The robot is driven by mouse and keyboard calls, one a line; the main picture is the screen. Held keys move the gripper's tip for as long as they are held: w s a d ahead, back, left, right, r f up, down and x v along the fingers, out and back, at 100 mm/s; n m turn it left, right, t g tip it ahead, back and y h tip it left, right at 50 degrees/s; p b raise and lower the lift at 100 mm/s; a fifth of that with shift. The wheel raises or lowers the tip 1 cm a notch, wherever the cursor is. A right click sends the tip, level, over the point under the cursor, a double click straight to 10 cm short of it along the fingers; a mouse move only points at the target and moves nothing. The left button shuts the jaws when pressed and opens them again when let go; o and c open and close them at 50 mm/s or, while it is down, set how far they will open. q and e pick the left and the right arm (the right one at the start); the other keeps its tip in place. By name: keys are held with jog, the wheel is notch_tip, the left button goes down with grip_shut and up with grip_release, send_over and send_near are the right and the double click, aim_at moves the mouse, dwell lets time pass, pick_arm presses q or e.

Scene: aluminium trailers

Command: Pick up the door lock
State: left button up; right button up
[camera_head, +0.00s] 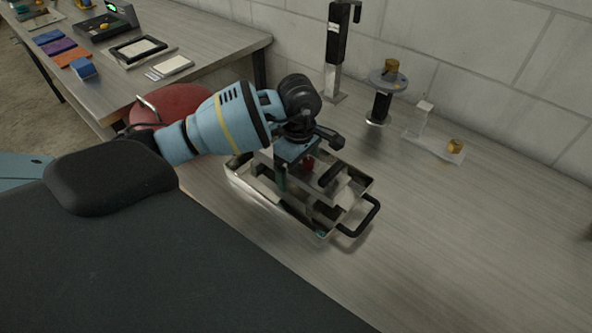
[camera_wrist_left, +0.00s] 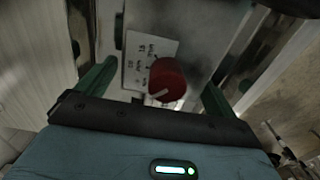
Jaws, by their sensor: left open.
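A metal tray (camera_head: 243,187) with black handles stands on the wooden worktop. Inside it is a metal block with a round red knob (camera_head: 308,164), which appears to be the door lock. In the left wrist view, the red knob (camera_wrist_left: 167,79) sits beside a pale plate with printed marks (camera_wrist_left: 150,52). My left gripper (camera_head: 299,173) reaches down over the tray. Its green fingers are open, one on each side of the knob and plate in the wrist view; I cannot tell whether they touch the block. My arm and gripper hide part of the tray. My right gripper is not in view.
A red stool (camera_head: 185,98) is at left. The worktop right of the tray is clear.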

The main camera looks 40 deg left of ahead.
pick_arm(q)
jog(key=c, duration=1.5)
jog(key=shift+o, duration=0.2)
jog(key=shift+r, duration=5.05)
